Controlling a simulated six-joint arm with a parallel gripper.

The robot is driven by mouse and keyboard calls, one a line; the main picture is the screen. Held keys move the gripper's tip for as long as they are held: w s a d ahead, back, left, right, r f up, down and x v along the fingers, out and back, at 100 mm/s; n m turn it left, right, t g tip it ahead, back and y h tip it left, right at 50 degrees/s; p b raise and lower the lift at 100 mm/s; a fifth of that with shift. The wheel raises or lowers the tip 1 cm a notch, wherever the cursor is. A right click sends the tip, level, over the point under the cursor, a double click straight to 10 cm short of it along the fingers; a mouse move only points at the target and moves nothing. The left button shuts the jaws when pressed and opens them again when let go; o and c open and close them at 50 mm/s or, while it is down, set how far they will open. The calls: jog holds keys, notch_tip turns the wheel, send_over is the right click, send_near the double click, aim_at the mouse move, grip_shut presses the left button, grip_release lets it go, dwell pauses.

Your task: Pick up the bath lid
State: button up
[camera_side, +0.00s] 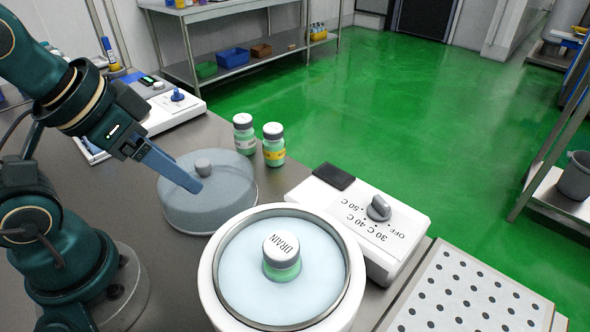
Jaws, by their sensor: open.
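The bath lid (230,200) is a grey, see-through round cover with a small grey knob (203,166) on top. It lies on the grey bench behind and left of the white water bath (213,275). My gripper (193,183) reaches in from the left, its blue fingers slanting down to the right. The fingertips appear in front of the lid, close to the knob. The jaws are open with nothing between them. Whether a finger touches the lid cannot be told from this angle.
Two capped bottles (244,133) (273,145) stand just behind the lid. A perforated white tray (470,295) is at front right.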

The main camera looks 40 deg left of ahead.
jog(key=m+g, duration=0.4)
jog(key=g, duration=0.1)
send_over(202, 162)
jog(key=shift+d+f, duration=0.2)
jog(key=shift+f, duration=0.95)
jog(key=shift+s+a+f+n+g, duration=0.1)
jog(key=shift+a+f+n+g, duration=0.2)
jog(key=shift+f, duration=2.7)
grip_shut()
